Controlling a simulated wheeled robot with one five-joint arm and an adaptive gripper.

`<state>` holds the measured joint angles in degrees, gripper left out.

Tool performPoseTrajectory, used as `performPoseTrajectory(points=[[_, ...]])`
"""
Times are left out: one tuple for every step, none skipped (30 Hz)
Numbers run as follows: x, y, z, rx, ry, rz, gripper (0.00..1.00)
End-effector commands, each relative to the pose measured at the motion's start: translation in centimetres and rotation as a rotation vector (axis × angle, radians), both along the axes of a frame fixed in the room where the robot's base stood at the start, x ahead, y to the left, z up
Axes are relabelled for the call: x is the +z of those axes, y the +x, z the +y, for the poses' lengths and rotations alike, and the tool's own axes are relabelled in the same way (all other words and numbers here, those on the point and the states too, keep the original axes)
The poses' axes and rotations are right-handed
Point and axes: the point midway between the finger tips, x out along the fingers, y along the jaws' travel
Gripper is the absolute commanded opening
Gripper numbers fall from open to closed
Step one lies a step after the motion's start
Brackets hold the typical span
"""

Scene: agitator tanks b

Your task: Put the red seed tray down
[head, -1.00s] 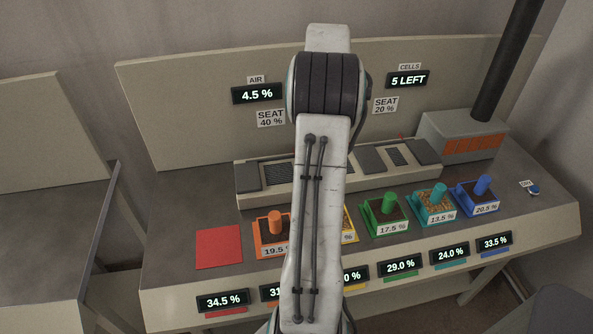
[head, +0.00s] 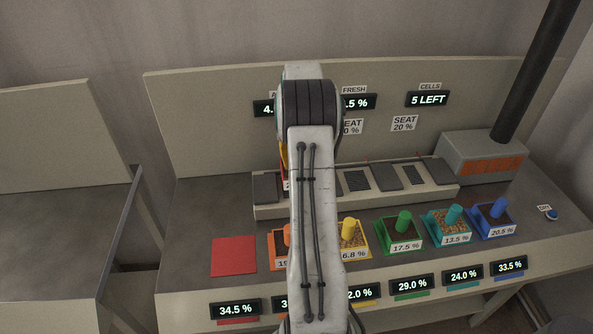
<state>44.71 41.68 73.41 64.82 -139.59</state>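A thin strip of red with yellow above it and a scrap of white label below (head: 285,168) shows at the left edge of my arm, in front of the back panel. It is probably part of the red seed tray; my arm covers the rest, and I cannot tell if it is held or resting. My gripper is hidden behind my arm. A flat red square (head: 233,256) lies bare at the left of the bench top, above the 34.5 % display (head: 236,308).
Orange (head: 279,250), yellow (head: 352,238), green (head: 400,234), teal (head: 448,226) and blue (head: 492,218) trays with upright knobs stand right of the red square. A long low unit (head: 420,190) with dark slots runs behind them. A grey box with a black pipe (head: 484,155) stands at right.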

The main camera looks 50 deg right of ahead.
Motion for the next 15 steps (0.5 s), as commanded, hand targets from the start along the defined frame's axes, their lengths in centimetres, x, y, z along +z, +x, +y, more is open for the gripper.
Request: performPoseTrajectory(points=[[0.0, 0.2, 0.0, 0.001, -0.001, -0.001, 0.0], [0.0, 0.2, 0.1, 0.001, -0.001, -0.001, 0.0], [-0.2, 0.3, 0.1, 0.001, -0.001, -0.001, 0.0], [-0.3, 0.3, 0.1, 0.0, -0.001, -0.001, 0.0], [-0.6, 0.3, 0.1, 0.0, 0.0, 0.0, 0.0], [-1.0, 0.3, 0.1, 0.0, 0.001, 0.001, 0.0], [-1.4, 0.2, 0.1, 0.0, 0.001, 0.001, 0.0], [-1.8, 0.2, 0.1, 0.0, 0.002, 0.002, 0.0], [-2.3, 0.2, 0.1, 0.0, 0.002, 0.002, 0.0], [-2.6, 0.2, 0.1, 0.0, 0.001, 0.001, 0.0], [-2.9, 0.2, 0.1, 0.0, 0.001, 0.001, 0.0], [-3.3, 0.2, 0.1, 0.0, 0.001, 0.0, 0.0], [-3.5, 0.2, 0.1, 0.0, 0.001, 0.001, 0.0], [-3.7, 0.2, 0.1, 0.0, 0.001, 0.001, 0.0], [-3.9, 0.2, 0.1, 0.0, 0.0, 0.0, 0.0]])
